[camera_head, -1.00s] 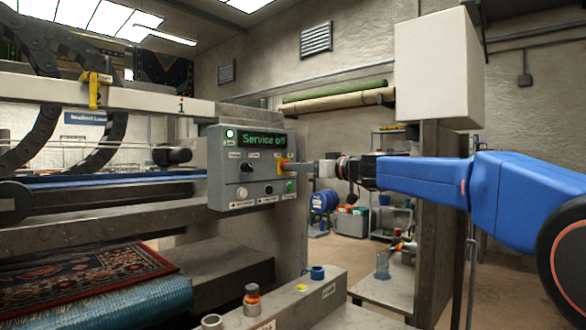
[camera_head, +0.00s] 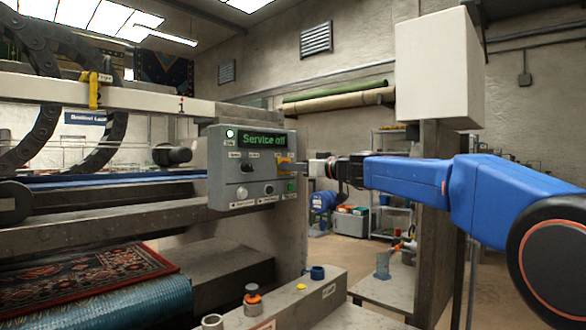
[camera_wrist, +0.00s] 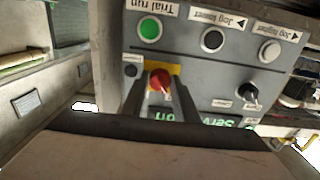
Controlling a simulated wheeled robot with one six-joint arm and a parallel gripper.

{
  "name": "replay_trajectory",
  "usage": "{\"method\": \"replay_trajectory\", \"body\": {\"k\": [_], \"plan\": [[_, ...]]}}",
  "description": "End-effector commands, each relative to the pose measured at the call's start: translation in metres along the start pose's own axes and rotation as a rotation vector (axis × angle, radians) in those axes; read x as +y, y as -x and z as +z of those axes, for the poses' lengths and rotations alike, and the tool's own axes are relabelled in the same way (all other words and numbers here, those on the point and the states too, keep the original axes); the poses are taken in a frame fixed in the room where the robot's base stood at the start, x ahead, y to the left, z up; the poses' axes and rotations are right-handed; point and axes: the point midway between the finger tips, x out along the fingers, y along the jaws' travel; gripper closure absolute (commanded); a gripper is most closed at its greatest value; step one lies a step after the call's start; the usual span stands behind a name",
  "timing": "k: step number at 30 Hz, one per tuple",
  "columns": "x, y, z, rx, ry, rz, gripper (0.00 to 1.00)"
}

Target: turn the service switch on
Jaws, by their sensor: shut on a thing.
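The grey control panel (camera_head: 240,187) stands on the machine's end. The service switch is a red knob (camera_wrist: 160,78) on a yellow plate (camera_wrist: 176,71); in the head view the plate shows at the panel's right side (camera_head: 284,163). My gripper (camera_wrist: 161,90) reaches in from the right, level with the switch, its two dark fingers closed on the red knob's sides.
Near the knob are a green Trial run button (camera_wrist: 149,29), a black Jog lower button (camera_wrist: 212,40), a white Jog higher button (camera_wrist: 269,50) and a black selector (camera_wrist: 248,92). A concrete ledge (camera_head: 300,300) with small items lies below. A pillar stands behind my arm.

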Motion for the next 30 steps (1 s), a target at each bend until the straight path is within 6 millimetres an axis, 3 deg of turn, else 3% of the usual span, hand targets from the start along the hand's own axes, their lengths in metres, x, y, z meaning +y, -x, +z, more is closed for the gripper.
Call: {"method": "replay_trajectory", "body": {"k": [11,30], "plan": [[-0.0003,0.0002,0.0,0.0,-0.136,0.0,0.95],[-0.0009,0.0003,-0.0003,0.0,-0.723,0.001,0.95]]}}
